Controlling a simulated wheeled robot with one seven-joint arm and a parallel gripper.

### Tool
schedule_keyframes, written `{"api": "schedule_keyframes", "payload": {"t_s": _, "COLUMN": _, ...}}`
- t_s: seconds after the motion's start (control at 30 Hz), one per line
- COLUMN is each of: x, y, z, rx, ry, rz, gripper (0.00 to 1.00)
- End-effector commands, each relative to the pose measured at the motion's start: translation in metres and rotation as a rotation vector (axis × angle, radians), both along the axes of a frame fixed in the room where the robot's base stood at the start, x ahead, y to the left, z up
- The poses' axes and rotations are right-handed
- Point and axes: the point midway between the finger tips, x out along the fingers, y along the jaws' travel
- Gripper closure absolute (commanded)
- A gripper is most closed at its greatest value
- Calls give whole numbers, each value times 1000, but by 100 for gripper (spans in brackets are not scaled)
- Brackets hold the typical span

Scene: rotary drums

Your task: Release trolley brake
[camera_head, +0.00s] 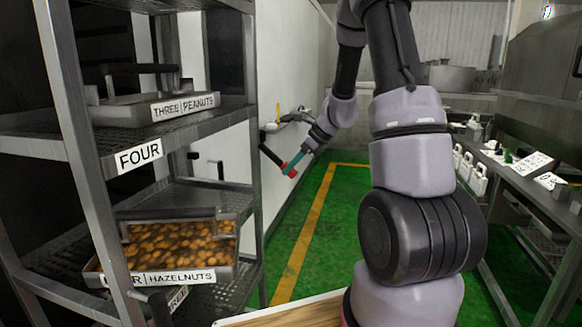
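The trolley (76,140) is a grey metal rack on the left, with shelves holding trays. I cannot make out a brake on it for certain; its feet are out of view. My gripper (291,168) is right of the rack, in front of the white wall, at the end of my arm. It points down and to the left, with teal and red parts near its tip. A dark bar (269,155) runs down to the red part; I cannot tell whether it touches the gripper. The fingers are too small to read as open or shut.
A hazelnut tray (160,274) and a peanut tray (132,110) sit on the rack. A tap-like fitting (290,119) is at the wall. Green floor with a yellow line (308,232) lies open. A metal bench (527,184) with bottles and cards stands right.

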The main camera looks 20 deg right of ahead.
Motion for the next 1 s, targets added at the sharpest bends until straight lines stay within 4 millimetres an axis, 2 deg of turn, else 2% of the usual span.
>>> {"api": "schedule_keyframes", "payload": {"t_s": 0.3, "x": 0, "y": 1, "z": 0, "rx": 2, "ry": 1, "rz": 1, "gripper": 32}}
{"api": "schedule_keyframes", "payload": {"t_s": 0.43, "x": -2, "y": -3, "z": 6, "rx": 1, "ry": 0, "rz": 1, "gripper": 32}}
{"api": "schedule_keyframes", "payload": {"t_s": 0.8, "x": -26, "y": -40, "z": 60, "rx": 1, "ry": -3, "rz": 0, "gripper": 32}}
{"api": "schedule_keyframes", "payload": {"t_s": 1.0, "x": -36, "y": -53, "z": 79, "rx": 1, "ry": -1, "rz": 0, "gripper": 32}}
